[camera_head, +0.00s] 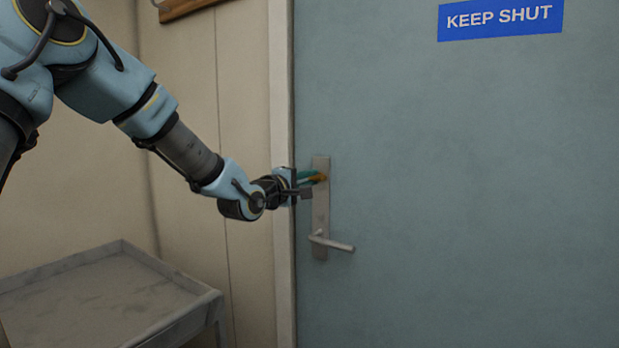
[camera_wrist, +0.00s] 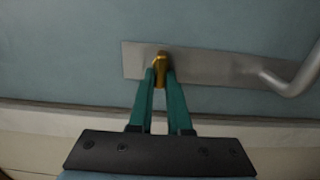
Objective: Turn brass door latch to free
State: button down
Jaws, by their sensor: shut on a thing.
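The brass latch (camera_wrist: 160,64) sits on the metal door plate (camera_wrist: 210,66), near one end of it in the wrist view. In the head view the latch (camera_head: 321,178) shows as a small brass spot near the top of the plate (camera_head: 321,215), partly hidden by my gripper. My gripper (camera_wrist: 160,75) has two green fingers, shut on the latch, one on each side of it. The fingers also show in the head view (camera_head: 312,176), reaching the plate from the left. The exact turn angle of the latch is hard to tell.
A silver lever handle (camera_head: 332,243) sticks out to the right below the latch; it also shows at the right of the wrist view (camera_wrist: 290,82). The blue-grey door (camera_head: 450,200) is shut and bears a blue KEEP SHUT sign (camera_head: 500,18). A grey tray table (camera_head: 100,300) stands at lower left.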

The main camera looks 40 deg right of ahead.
dwell(0.5)
jog(key=c, duration=0.9)
grip_release()
jog(key=shift+o, duration=0.2)
jog(key=b+v, duration=0.2)
jog(key=v, duration=0.8)
jog(key=shift+a, duration=0.35)
